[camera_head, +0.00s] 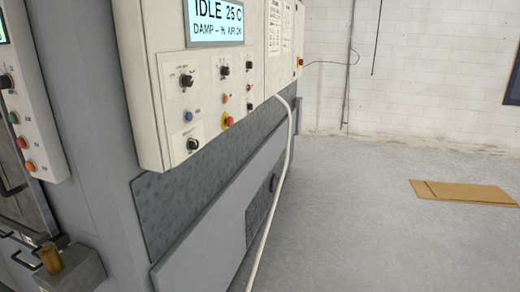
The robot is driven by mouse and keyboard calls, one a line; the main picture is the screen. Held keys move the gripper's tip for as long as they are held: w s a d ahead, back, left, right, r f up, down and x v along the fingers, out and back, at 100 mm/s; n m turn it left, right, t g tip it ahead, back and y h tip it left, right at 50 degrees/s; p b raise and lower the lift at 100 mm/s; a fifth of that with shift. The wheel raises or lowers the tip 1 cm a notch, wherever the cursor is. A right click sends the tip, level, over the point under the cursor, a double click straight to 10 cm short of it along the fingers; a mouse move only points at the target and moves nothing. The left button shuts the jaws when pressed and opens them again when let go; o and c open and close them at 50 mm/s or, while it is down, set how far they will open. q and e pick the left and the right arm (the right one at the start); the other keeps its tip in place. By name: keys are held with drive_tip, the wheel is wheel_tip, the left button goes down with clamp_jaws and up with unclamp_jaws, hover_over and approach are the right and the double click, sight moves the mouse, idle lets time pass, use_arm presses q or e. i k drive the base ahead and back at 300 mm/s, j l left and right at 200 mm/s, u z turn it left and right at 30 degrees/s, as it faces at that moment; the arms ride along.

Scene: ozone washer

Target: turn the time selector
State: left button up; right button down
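A white control panel (205,110) on the grey machine carries several black rotary knobs. One knob is at the upper left (186,80), one at the lower left (193,143), one at the upper middle (224,71), and others are along the right side (249,66). Their labels are too small to read, so I cannot tell which is the time selector. A display (215,22) above them reads "IDLE 25 C". Neither of my grippers is in view.
A second panel (22,125) is at the left edge. A pale hose (287,165) hangs down to the floor. Flat cardboard (465,193) lies right on otherwise open floor.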

sight(224, 70)
drive_tip(key=i+l+u, duration=0.1)
drive_tip(key=i+l, duration=0.15)
drive_tip(key=l, duration=0.2)
drive_tip(key=i+l+u, duration=0.1)
drive_tip(key=i+l, duration=0.15)
drive_tip(key=l, duration=0.25)
drive_tip(key=i+l+u, duration=0.1)
drive_tip(key=i+l, duration=0.15)
drive_tip(key=l, duration=0.25)
drive_tip(key=i+l+u, duration=0.1)
drive_tip(key=i+l, duration=0.15)
drive_tip(key=l, duration=0.25)
drive_tip(key=i+l+u, duration=0.1)
drive_tip(key=l, duration=0.45)
drive_tip(key=i+l+u, duration=0.15)
drive_tip(key=l, duration=0.4)
drive_tip(key=i+l+u, duration=0.1)
drive_tip(key=i+l, duration=0.15)
drive_tip(key=l, duration=0.35)
drive_tip(key=i+l+u, duration=0.1)
drive_tip(key=l, duration=0.45)
